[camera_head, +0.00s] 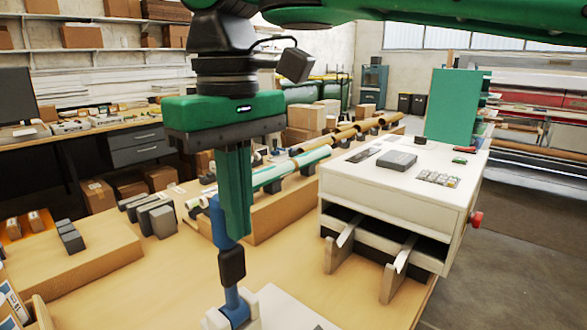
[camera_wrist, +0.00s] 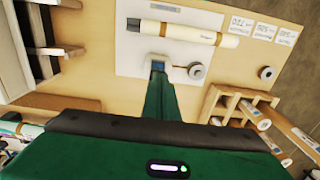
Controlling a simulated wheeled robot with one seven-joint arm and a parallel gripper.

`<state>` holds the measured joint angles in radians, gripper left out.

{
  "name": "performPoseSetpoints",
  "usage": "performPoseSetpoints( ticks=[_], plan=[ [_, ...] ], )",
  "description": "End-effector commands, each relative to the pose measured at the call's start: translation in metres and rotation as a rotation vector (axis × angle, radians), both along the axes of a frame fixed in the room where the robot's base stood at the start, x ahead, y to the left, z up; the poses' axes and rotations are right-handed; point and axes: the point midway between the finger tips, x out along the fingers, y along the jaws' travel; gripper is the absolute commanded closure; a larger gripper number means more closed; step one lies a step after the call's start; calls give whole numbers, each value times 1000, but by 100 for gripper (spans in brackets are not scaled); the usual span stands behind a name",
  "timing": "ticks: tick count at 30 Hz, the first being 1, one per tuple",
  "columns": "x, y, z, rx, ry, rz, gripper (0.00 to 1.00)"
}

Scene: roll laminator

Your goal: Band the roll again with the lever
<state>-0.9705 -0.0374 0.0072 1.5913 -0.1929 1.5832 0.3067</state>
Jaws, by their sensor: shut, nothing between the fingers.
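A blue lever (camera_head: 230,268) with a dark grip stands upright on a white base (camera_head: 250,315) at the bottom of the head view. My gripper (camera_head: 236,234) points straight down, its green fingers together and empty, right at the lever's upper part. Whether they touch cannot be told. In the wrist view my gripper (camera_wrist: 158,80) hides most of the lever, leaving a small blue part (camera_wrist: 157,66). A white roll (camera_wrist: 185,33) with a dark grey band or end lies on a white board (camera_wrist: 130,60) just beyond it. A small ring-shaped reel (camera_wrist: 197,70) sits beside the lever.
The white laminator (camera_head: 395,200) with a red knob (camera_head: 477,218) stands at right. Grey blocks (camera_head: 160,218) stand left of my gripper. A wooden rack (camera_wrist: 212,103) holding rolls is at right in the wrist view, near white cards (camera_wrist: 262,32) and a dark round piece (camera_wrist: 267,73).

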Motion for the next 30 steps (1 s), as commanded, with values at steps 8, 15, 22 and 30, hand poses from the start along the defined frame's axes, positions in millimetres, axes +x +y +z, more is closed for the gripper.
performPoseSetpoints(
  ticks=[8, 15, 22, 30],
  plan=[
    [4, 5, 0, 0, 0, 0, 100],
    [14, 15, -1, 1, -1, -1, 100],
    [22, 24, -2, 0, -1, 0, 100],
    [23, 26, -2, 0, -1, 1, 100]
  ],
)
